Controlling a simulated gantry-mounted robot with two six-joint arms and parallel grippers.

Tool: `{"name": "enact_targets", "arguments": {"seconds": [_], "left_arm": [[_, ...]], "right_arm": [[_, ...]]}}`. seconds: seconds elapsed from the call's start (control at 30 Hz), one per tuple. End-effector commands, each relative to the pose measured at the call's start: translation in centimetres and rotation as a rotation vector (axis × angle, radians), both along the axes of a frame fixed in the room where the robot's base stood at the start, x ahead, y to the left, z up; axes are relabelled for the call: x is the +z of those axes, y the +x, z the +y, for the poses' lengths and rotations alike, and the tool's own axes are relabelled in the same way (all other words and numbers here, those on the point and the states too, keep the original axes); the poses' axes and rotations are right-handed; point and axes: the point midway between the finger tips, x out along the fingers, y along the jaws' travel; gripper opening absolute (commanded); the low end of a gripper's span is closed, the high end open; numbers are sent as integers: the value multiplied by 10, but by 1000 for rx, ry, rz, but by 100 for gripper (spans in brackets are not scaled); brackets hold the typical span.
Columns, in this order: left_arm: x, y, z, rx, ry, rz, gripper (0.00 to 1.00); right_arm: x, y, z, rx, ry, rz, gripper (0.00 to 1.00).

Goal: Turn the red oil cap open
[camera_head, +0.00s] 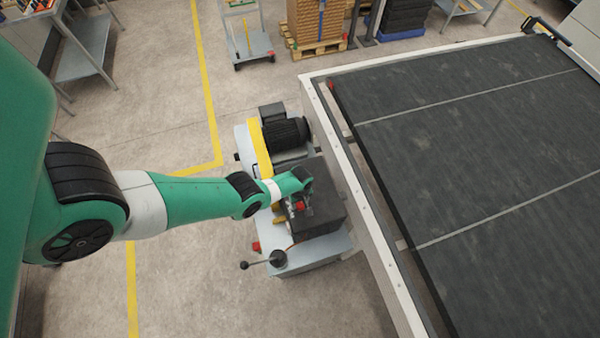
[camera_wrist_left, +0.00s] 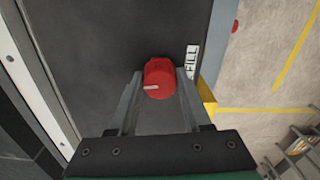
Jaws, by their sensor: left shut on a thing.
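The red oil cap (camera_wrist_left: 159,78) sits on the dark top of a box-shaped housing, beside a white label reading FILL (camera_wrist_left: 191,62). It has a pale pointer mark on its face. My left gripper (camera_wrist_left: 158,88) has one finger on each side of the cap and is shut on it. In the head view the cap (camera_head: 300,205) shows as a small red spot at the end of my left arm, on the dark housing (camera_head: 322,212). The left fingers are mostly hidden there by the wrist. My right gripper is in neither view.
A black motor (camera_head: 285,133) and a yellow guard (camera_head: 261,152) stand behind the housing. A lever with a black knob (camera_head: 278,258) is in front. The wide dark conveyor (camera_head: 480,130) with a white side rail (camera_head: 352,200) runs close on the right. Open floor lies left.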

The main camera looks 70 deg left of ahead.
Motion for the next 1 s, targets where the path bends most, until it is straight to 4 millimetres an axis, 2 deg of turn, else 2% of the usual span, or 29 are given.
{"name": "enact_targets", "arguments": {"seconds": [0.6,0.63,0.8,1.0], "left_arm": [[0,0,0,51,1,-1,0],[0,0,0,51,1,-1,50],[0,0,0,50,1,-1,79],[0,0,0,50,0,0,79]], "right_arm": [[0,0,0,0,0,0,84],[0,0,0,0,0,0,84],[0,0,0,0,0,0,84],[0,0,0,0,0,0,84]]}}
